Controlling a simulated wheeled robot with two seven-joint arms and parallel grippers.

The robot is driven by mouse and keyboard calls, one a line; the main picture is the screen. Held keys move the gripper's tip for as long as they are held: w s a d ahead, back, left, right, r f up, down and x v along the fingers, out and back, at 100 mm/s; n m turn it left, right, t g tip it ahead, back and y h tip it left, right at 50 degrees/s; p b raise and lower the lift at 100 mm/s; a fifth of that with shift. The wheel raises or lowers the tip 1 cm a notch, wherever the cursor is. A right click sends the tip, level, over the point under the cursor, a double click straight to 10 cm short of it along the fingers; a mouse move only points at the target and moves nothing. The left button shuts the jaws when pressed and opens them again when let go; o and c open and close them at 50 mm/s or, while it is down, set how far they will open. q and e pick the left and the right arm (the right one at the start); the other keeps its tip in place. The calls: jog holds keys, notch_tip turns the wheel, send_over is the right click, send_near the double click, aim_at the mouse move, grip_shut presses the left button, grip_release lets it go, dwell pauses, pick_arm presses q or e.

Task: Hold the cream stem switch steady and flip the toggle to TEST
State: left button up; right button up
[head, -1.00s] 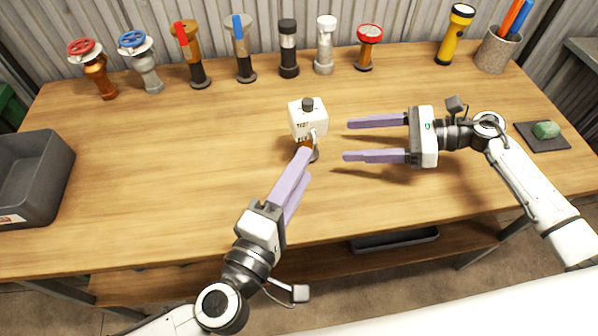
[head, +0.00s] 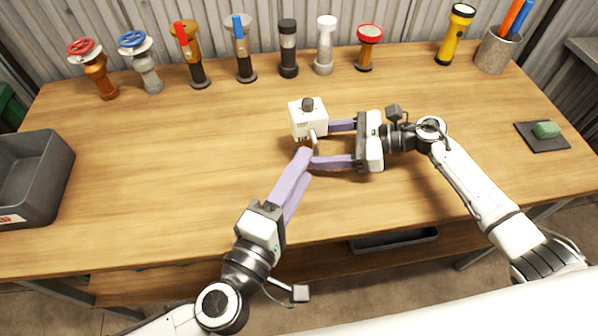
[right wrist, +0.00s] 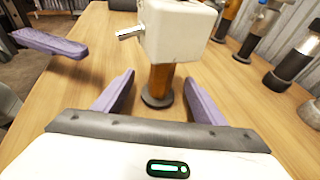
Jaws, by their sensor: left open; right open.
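The cream stem switch (head: 307,118) stands upright near the middle of the table, a box with a dark knob on top and TEST lettering on its front. In the right wrist view its box (right wrist: 178,30) sits on a copper stem (right wrist: 160,82) with a dark round base. The toggle (right wrist: 130,34) is a metal lever sticking out of the box. My right gripper (head: 321,145) is open, its fingers on either side of the stem at their tips, below the box. My left gripper (head: 306,164) is open, its fingertips in front of the switch, apart from the toggle.
A row of valves and stem fittings, including a red-wheeled one (head: 97,70), lines the back edge. A yellow flashlight (head: 454,35) and a pen cup (head: 497,50) stand back right. A grey bin (head: 62,165) is at left. A green item (head: 546,129) lies on a dark mat at right.

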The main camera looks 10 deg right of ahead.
jog(key=shift+a, duration=0.1)
jog(key=c, duration=1.3)
